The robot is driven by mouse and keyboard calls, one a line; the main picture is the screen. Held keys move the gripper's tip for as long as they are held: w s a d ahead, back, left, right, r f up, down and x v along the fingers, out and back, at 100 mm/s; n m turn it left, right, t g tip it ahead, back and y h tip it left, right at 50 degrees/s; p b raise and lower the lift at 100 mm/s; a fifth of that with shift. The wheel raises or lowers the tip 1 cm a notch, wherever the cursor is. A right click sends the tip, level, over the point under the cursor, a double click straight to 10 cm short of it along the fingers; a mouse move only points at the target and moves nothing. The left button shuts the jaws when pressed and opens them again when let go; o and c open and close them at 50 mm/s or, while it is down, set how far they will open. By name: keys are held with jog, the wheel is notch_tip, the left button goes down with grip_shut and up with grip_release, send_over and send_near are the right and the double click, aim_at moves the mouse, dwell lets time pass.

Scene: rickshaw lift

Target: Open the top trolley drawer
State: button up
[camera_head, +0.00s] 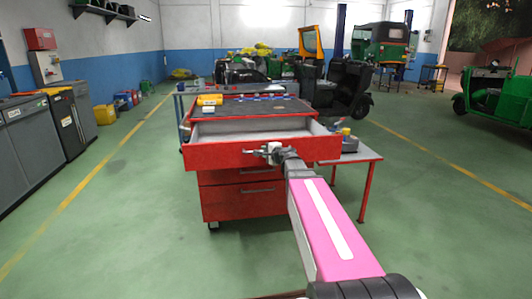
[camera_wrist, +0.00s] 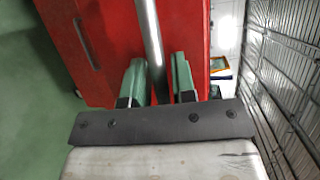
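The red trolley (camera_head: 242,203) stands ahead, and its top drawer (camera_head: 215,156) is pulled out toward me, showing an empty grey inside. My gripper (camera_head: 268,152) is at the drawer's front, at the handle. In the wrist view, the silver bar handle (camera_wrist: 148,30) runs between the two green fingers of my gripper (camera_wrist: 159,75). The fingers are close on either side of the bar, and my gripper looks shut on it. The red drawer front (camera_wrist: 105,45) lies behind the bar. My arm hides the right part of the lower drawers.
A grey side table (camera_head: 358,155) with red legs stands at the right. Cabinets (camera_head: 25,135) line the left wall. Green rickshaws (camera_head: 497,95) stand at the right and back. The floor left of the trolley is clear.

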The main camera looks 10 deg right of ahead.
jog(key=shift+s, duration=0.1)
jog(key=v, duration=1)
jog(key=shift+s, duration=0.3)
jog(key=shift+d, duration=0.15)
jog(key=s+a+f+n+g, duration=0.4)
jog(key=a+f+n+g, duration=0.1)
jog(key=f, duration=0.5)
jog(key=s+f+n+g+h, duration=0.6)
jog(key=s+f+n+g, duration=0.3)
jog(key=s+f, duration=0.6)
notch_tip(320, 180, down, 3)
jog(key=shift+d+f+g, duration=0.1)
jog(key=shift+d+g, duration=0.2)
jog(key=shift+d, duration=0.1)
jog(key=shift+d, duration=0.15)
